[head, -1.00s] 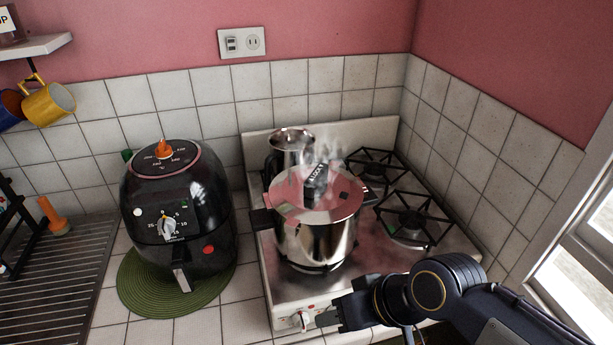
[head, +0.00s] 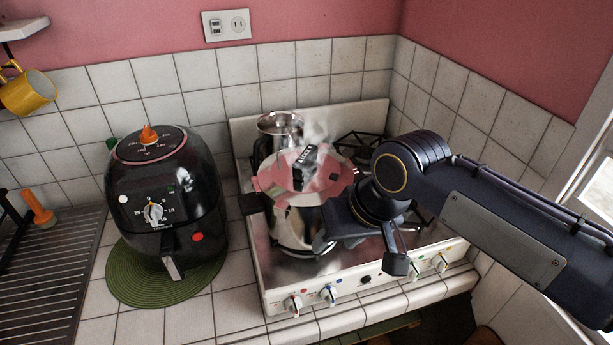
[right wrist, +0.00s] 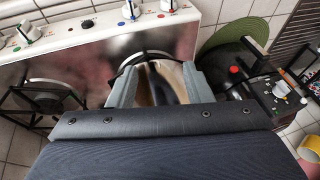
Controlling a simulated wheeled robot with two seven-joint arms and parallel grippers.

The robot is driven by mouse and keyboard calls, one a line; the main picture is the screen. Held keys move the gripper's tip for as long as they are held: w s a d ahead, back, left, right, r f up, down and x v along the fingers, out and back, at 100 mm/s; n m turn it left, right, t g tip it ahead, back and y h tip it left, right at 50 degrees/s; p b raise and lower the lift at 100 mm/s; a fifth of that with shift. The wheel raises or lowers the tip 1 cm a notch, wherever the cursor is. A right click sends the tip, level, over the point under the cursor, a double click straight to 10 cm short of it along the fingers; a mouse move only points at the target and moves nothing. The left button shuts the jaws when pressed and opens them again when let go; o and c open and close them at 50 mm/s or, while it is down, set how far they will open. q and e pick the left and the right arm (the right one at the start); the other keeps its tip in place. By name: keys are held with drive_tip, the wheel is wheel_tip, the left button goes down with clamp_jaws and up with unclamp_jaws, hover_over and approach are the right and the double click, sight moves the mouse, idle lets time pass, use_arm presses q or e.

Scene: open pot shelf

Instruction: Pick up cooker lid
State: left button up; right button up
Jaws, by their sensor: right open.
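The cooker lid (head: 283,186) is shiny and reflects the pink wall. It sits on the steel pot (head: 292,226) on the stove, and its black handle (head: 306,156) stands up amid steam. My right gripper (head: 328,234) is at the pot's right side, below lid level, and hides part of the pot's right side. In the right wrist view its two grey fingers (right wrist: 160,86) are apart. Shiny metal and a dark part show between them; I cannot tell which parts these are, or whether the fingers touch anything. My left gripper is not in view.
A black air fryer (head: 166,205) stands on a green mat (head: 128,287) left of the stove. A steel jug (head: 280,122) stands behind the pot. Stove knobs (head: 329,294) line the front edge. A yellow mug (head: 28,92) hangs at the upper left.

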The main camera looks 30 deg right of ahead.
sight(305, 154)
drive_tip(key=w+r+m+h, duration=0.1)
drive_tip(key=w+r, duration=0.1)
drive_tip(key=w, duration=0.1)
drive_tip(key=w+d+r+m+h+b, duration=0.1)
drive_tip(key=w+r, duration=0.2)
drive_tip(key=w+d+r+m+g+h+b, duration=0.1)
drive_tip(key=w+r, duration=0.1)
drive_tip(key=w, duration=0.1)
drive_tip(key=shift+w+d+r, duration=0.15)
drive_tip(key=shift+w+r, duration=0.15)
drive_tip(key=w+r+m+h+b, duration=0.1)
drive_tip(key=w+r+m, duration=0.1)
drive_tip(key=w+r+m+h+b, duration=0.1)
drive_tip(key=w+r+m, duration=0.1)
drive_tip(key=w+m, duration=0.1)
drive_tip(key=shift+w+a+r+g, duration=0.2)
drive_tip(key=shift+r+g, duration=0.1)
drive_tip(key=shift+r, duration=0.05)
drive_tip(key=x, duration=0.7)
drive_tip(key=shift+a+f+b, duration=0.15)
drive_tip(key=shift+f+b, duration=0.1)
drive_tip(key=shift+b, duration=0.1)
drive_tip(key=shift+c, duration=0.4)
drive_tip(key=shift+h, duration=0.3)
clamp_jaws()
